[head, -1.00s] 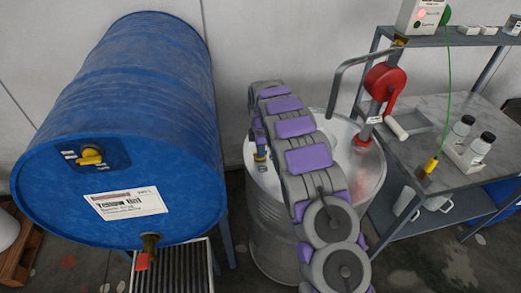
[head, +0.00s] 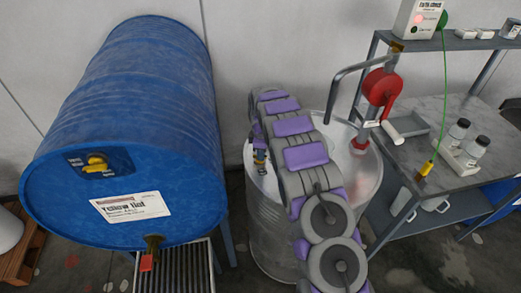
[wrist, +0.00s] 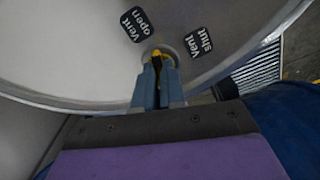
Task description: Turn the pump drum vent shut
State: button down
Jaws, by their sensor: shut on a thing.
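The pump drum (head: 290,255) is pale grey metal and stands in the middle of the head view, partly behind my arm. My gripper (head: 261,158) is at the left part of its lid. In the wrist view my gripper (wrist: 157,80) is shut on the yellow vent knob (wrist: 155,54) near the lid's rim. The "Vent open" label (wrist: 136,24) lies up and left of the knob, and the "Vent shut" label (wrist: 198,42) up and right. The fingers cover much of the knob, so I cannot tell which label it points to.
A blue "Yellow Tint" drum (head: 130,110) with its own yellow valve (head: 96,164) lies at left above a grating (head: 185,268). A red hand pump (head: 382,88) rises from the pump drum's right side. A grey bench (head: 410,150) with bottles (head: 470,143) stands at right.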

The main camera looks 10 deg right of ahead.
jog(key=m+p, duration=0.2)
jog(key=m, duration=0.1)
jog(key=shift+r+m, duration=0.15)
jog(key=shift+m, duration=0.25)
jog(key=m+p, duration=0.2)
jog(key=m, duration=0.1)
jog(key=shift+s+m, duration=0.1)
jog(key=shift+m, duration=0.2)
jog(key=m, duration=0.1)
jog(key=m+p, duration=0.1)
jog(key=m, duration=0.1)
jog(key=shift+a+m, duration=0.2)
jog(key=shift+m, duration=0.1)
jog(key=shift+m+p, duration=0.7)
jog(key=shift+m, duration=0.8)
jog(key=c, duration=1.2)
grip_release()
jog(key=shift+a, duration=0.1)
